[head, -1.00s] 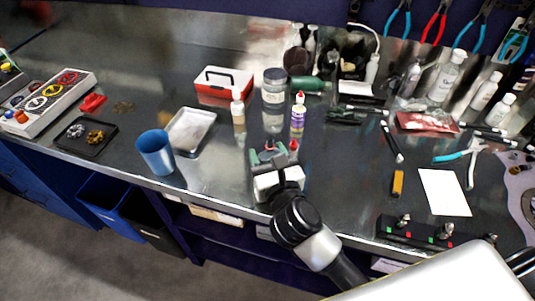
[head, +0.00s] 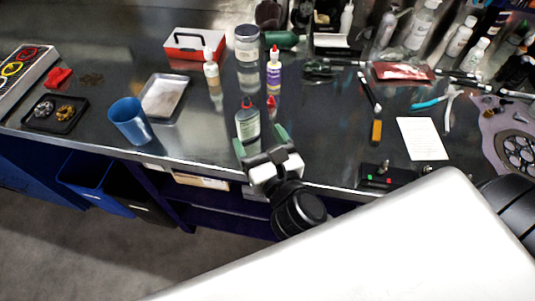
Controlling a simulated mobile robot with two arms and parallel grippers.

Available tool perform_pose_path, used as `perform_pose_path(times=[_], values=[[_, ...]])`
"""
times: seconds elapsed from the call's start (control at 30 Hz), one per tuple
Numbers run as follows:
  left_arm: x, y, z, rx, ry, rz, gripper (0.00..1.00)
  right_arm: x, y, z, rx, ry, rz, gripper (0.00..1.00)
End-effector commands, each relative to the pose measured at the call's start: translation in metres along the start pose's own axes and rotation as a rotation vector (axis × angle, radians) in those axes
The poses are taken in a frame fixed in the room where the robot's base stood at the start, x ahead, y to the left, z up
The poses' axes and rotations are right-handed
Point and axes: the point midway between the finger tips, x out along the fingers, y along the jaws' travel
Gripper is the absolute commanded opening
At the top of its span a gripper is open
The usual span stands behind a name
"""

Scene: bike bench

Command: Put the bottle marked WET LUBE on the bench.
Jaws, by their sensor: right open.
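A small bottle with a dark grey-green body and a red cap (head: 247,124) stands upright on the bench (head: 330,125) near its front edge. Its label is too small to read, so I cannot confirm WET LUBE. My right gripper (head: 262,142) is open just in front of this bottle, with its green-padded fingertips spread at its near side and nothing held. Farther back stand a purple-labelled bottle with a red tip (head: 274,74) and a white-capped bottle with a pale label (head: 211,76); their lettering is also unreadable. My left gripper is not in view.
A blue cup (head: 129,122) and a metal tray (head: 164,96) are to the left. A clear jar (head: 247,45) and a red-and-white box (head: 195,45) stand behind. A white sheet (head: 421,139) and orange-handled tool (head: 376,131) lie right. Bench surface between is bare.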

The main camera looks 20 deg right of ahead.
Motion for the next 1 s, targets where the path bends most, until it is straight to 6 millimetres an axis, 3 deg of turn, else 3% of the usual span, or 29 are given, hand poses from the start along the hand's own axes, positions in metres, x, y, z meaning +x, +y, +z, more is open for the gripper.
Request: perform_pose_path(times=[0.1, 0.3, 1.0], values=[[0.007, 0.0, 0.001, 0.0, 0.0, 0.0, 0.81, -0.021, 0.0, -0.003, 0.002, 0.003, 0.001, 0.77], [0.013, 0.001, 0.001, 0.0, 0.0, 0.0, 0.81, -0.039, 0.0, -0.001, 0.002, 0.0, 0.001, 0.77], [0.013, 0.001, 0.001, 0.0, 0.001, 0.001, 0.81, -0.042, 0.0, 0.0, 0.001, -0.001, 0.0, 0.77]])
